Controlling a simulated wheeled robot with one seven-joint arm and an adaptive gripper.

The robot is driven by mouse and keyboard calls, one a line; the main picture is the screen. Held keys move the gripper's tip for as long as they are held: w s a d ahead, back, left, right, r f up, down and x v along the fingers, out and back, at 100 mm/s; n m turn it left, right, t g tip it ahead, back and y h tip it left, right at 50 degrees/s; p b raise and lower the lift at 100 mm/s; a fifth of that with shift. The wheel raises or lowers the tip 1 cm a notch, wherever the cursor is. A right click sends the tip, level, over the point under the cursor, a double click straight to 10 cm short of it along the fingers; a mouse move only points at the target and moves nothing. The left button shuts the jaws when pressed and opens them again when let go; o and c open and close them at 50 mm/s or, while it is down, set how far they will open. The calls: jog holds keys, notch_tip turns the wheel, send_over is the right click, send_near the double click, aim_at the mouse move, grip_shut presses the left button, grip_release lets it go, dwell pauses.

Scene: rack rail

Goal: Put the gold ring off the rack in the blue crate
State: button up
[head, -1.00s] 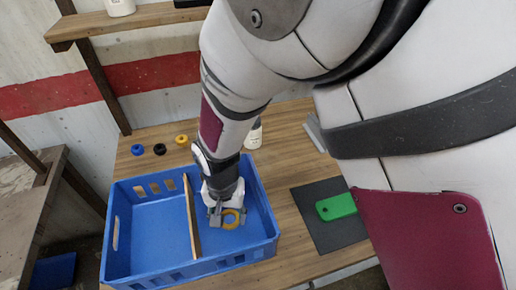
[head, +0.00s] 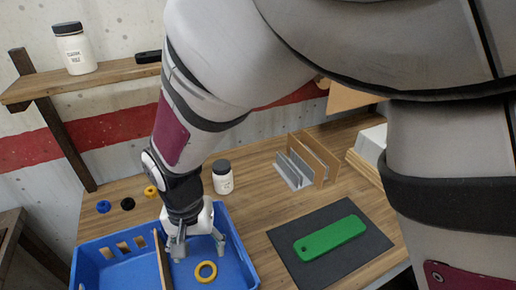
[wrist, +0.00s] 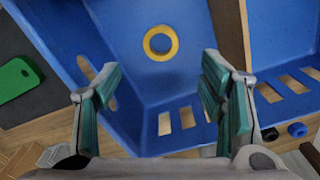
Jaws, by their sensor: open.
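The gold ring (head: 198,272) lies flat on the floor of the blue crate (head: 240,262), in the compartment right of the wooden divider (head: 162,262). It also shows whole in the wrist view (wrist: 146,43), clear of both fingers. My gripper (head: 198,246) is over that same compartment, its fingers spread wide with nothing between them. In the wrist view my gripper (wrist: 160,75) is open, with the ring beyond the fingertips.
Blue, black and yellow knob-like pieces (head: 127,204) sit on the table behind the crate. A white jar (head: 222,179), a grey finned piece (head: 293,170) and a green plate on a dark mat (head: 275,235) stand to the right. A shelf (head: 100,80) is above.

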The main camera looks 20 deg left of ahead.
jog(key=w+d+r+m+t+y, duration=0.1)
jog(key=w+d+r, duration=0.3)
jog(key=d+r, duration=0.5)
jog(key=w+d+r+m+t, duration=0.1)
jog(key=w+d+r, duration=0.3)
jog(key=d+r, duration=0.55)
jog(key=s+d+r+t, duration=0.1)
jog(key=s+d, duration=0.2)
jog(key=d, duration=0.4)
jog(key=s+d+r+m+t, duration=0.1)
jog(key=s+d, duration=0.2)
jog(key=d, duration=0.4)
jog(key=s+d+r+t+h, duration=0.1)
jog(key=s+d, duration=0.3)
jog(key=d, duration=0.3)
jog(key=shift+d+r, duration=0.25)
jog(key=shift+d, duration=0.05)
